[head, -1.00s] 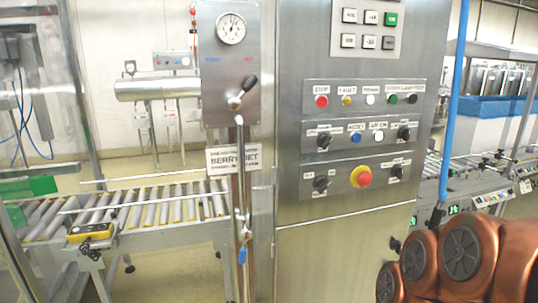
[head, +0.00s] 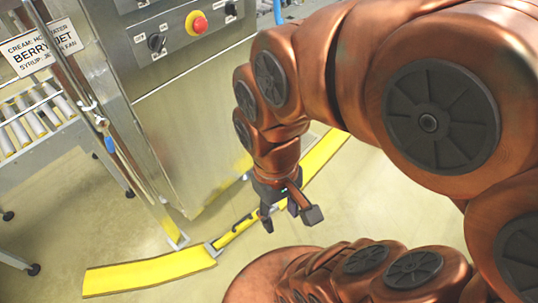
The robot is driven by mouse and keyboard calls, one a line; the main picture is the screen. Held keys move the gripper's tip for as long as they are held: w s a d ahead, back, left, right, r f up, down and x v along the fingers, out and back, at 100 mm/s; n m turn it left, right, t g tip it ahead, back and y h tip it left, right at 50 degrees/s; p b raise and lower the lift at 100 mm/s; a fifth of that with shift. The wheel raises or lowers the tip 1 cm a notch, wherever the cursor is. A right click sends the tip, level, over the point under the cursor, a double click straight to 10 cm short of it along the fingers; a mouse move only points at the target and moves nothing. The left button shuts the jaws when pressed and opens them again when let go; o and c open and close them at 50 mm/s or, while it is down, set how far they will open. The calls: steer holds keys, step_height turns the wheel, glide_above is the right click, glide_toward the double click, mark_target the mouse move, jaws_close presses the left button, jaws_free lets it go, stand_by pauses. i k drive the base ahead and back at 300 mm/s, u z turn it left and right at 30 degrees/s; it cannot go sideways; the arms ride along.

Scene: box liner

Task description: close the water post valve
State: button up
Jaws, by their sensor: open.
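The lower part of the water post shows at the left of the head view as upright metal pipes (head: 84,90). A small blue lever or grip (head: 110,145) sits on a fitting at the pipe. The upper panel with the gauge and the black-knobbed handle is out of view now. My gripper (head: 290,217) hangs pointing down, open and empty, in front of the steel cabinet. It is to the right of the post and apart from it.
The steel cabinet (head: 190,120), with an emergency stop (head: 197,23), stands right beside the post. A roller conveyor (head: 30,125) is at the left. Yellow floor strips (head: 150,273) run along the floor.

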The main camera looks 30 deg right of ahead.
mark_target(102, 122)
steer(key=u, duration=0.7)
